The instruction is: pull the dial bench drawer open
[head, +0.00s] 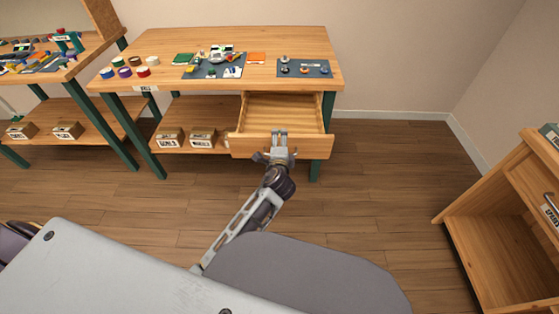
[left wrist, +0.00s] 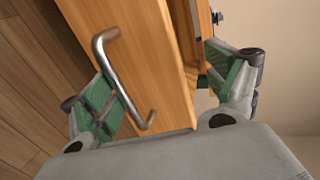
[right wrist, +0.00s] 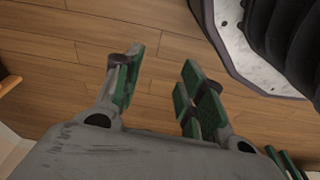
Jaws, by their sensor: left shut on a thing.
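The bench drawer (head: 310,147) is pulled well out from under the right end of the wooden bench (head: 200,37), and its inside looks empty. My left gripper (head: 279,134) is at the middle of the drawer front. In the left wrist view the fingers straddle the front panel (left wrist: 150,60). One green-padded finger is on the outer side by the metal bar handle (left wrist: 118,80), the other on the inner side. Whether the handle itself is pinched is hard to tell. My right gripper (right wrist: 160,75) is open and empty above bare floor in the right wrist view.
Dial parts and mats (head: 215,68) lie on the benchtop. Labelled bins (head: 202,137) stand on the lower shelf. A second bench (head: 50,70) is at the left, and an open wooden cabinet (head: 500,230) at the right. The floor before the drawer is clear.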

